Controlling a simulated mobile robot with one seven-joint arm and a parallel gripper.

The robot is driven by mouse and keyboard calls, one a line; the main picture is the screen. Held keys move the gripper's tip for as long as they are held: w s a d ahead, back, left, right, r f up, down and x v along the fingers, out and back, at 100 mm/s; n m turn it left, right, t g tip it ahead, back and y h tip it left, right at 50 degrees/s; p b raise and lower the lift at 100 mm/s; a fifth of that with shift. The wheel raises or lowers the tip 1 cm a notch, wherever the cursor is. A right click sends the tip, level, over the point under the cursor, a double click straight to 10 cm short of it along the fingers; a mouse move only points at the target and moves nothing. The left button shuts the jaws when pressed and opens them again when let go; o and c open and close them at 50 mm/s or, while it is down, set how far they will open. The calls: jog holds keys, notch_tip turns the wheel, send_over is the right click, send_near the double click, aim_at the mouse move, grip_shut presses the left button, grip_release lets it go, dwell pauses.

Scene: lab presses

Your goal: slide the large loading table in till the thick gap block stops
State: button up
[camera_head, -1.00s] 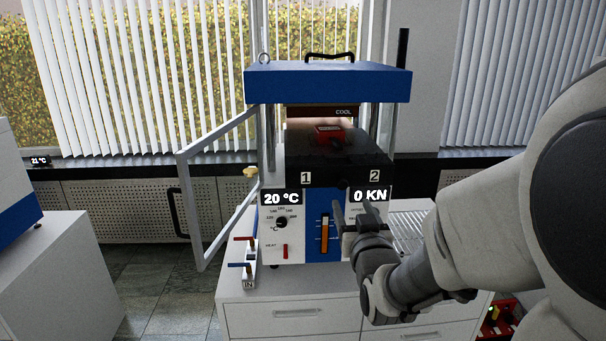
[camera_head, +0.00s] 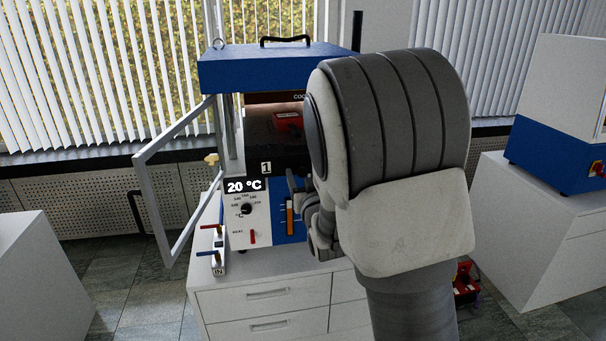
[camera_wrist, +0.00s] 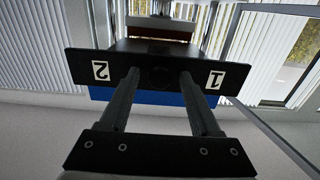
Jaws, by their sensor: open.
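The large loading table (camera_head: 250,159) is a black plate at the front of the blue and white press (camera_head: 270,72). In the wrist view, its dark front face (camera_wrist: 120,62) is upside down, with white labels 1 and 2 and a dark round knob (camera_wrist: 160,77) between them. My gripper (camera_wrist: 159,76) is open, its two fingers apart and pointing at this face, one on each side of the knob; I cannot tell whether they touch it. In the head view my arm hides most of the gripper and the table's right part. I cannot make out the thick gap block.
A small red object (camera_head: 288,121) sits on the table inside the press. A framed guard door (camera_head: 147,175) stands open at the left. Red and blue valves (camera_head: 217,250) stand at the cabinet's front left. Another blue and white machine (camera_head: 553,150) is at the right.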

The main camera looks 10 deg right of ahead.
aim_at(291, 139)
grip_shut()
jog(key=shift+w+f+b, duration=0.1)
jog(key=shift+w+b, duration=0.15)
jog(key=shift+b, duration=0.05)
jog(key=w+b, duration=0.6)
jog(key=w, duration=0.5)
grip_release()
